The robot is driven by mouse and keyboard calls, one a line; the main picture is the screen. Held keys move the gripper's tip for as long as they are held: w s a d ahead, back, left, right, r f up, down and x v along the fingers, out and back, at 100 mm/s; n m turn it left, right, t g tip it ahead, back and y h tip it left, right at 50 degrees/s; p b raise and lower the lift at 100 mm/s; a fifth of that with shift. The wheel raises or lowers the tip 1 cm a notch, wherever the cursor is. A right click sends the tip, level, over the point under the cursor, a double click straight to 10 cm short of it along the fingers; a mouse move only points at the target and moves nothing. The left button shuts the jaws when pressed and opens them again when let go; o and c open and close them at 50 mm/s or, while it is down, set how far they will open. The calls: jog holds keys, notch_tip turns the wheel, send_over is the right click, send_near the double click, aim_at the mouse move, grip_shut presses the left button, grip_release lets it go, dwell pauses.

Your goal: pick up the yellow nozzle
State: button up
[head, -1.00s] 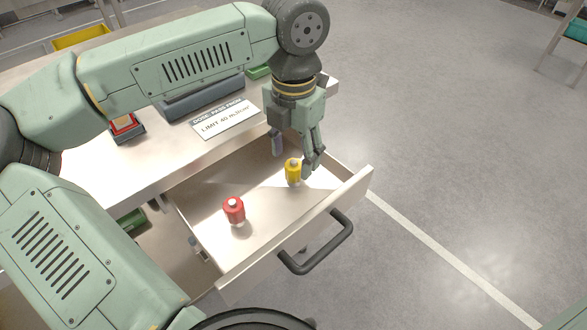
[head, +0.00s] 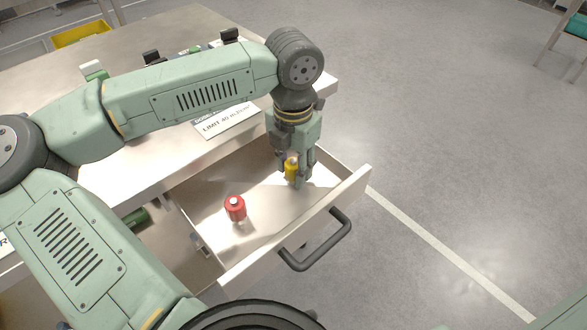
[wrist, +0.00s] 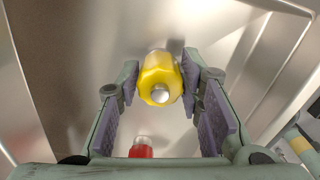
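The yellow nozzle (head: 291,169) stands upright at the right part of the open drawer, with a pale tip on top. My gripper (head: 292,174) points down over it, one finger on each side. In the wrist view the yellow nozzle (wrist: 160,78) fills the gap between the fingertips of my gripper (wrist: 161,80), and the pads lie against its sides. The nozzle's lower end is hidden behind a finger in the head view, so I cannot tell whether it touches the drawer floor.
A red nozzle (head: 235,208) stands in the same drawer, to the left. The drawer front (head: 335,212) with its dark handle (head: 322,246) rises close to my gripper. The table (head: 140,158) carries a sign (head: 226,121). Open floor lies right.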

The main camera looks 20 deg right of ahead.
aim_at(293, 161)
jog(key=c, duration=0.6)
jog(key=shift+c, duration=0.2)
notch_tip(293, 161, up, 18)
jog(key=b, duration=0.1)
jog(key=shift+b, duration=0.4)
jog(key=o, duration=0.5)
grip_shut()
